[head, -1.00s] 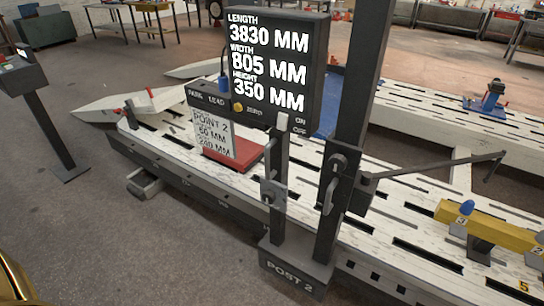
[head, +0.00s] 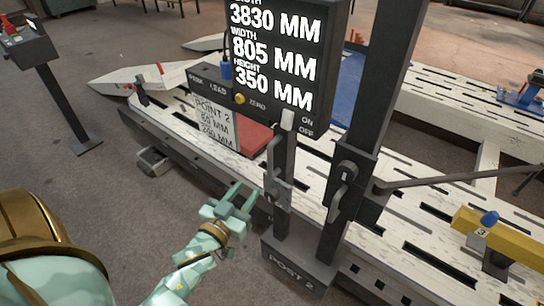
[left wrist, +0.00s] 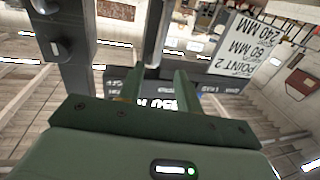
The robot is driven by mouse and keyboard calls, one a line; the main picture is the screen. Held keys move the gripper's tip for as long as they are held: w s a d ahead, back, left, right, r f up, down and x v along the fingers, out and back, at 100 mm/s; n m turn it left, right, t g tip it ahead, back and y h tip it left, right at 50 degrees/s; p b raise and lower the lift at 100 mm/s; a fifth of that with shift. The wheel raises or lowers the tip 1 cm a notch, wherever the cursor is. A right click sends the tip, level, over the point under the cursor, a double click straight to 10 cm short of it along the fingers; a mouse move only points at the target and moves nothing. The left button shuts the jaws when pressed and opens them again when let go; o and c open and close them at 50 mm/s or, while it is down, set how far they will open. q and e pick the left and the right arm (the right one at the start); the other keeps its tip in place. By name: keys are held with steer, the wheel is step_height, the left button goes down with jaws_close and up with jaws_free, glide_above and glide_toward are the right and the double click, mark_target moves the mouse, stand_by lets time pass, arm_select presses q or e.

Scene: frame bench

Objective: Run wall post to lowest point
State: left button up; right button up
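The tall dark post (head: 383,75) stands on a base labelled POST 2 (head: 290,265). A dark sliding block (head: 365,172) with a grey handle (head: 343,195) sits low on it, and a thin arm (head: 450,178) reaches right from it. A shorter post (head: 285,215) beside it carries a lit display (head: 280,52) and a small clamp with a lever (head: 272,170). My left gripper (head: 245,196) is open and empty just left of that clamp, apart from it as far as I can tell. Its spread fingers show in the left wrist view (left wrist: 157,88). My right gripper is out of view.
A white slotted bench (head: 430,225) runs behind the posts. A yellow beam (head: 495,232) lies on it at right. A separate console (head: 25,45) stands at left. The floor at front left is clear.

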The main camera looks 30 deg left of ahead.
mark_target(269, 161)
arm_select(q)
steer(key=w, duration=0.4)
steer(key=w+a+b, duration=0.1)
steer(key=w, duration=0.4)
steer(key=w+b, duration=0.1)
steer(key=w, duration=0.4)
steer(key=shift+a+f, duration=0.1)
steer(key=shift+a, duration=0.2)
steer(key=shift+c, duration=0.3)
jaws_close()
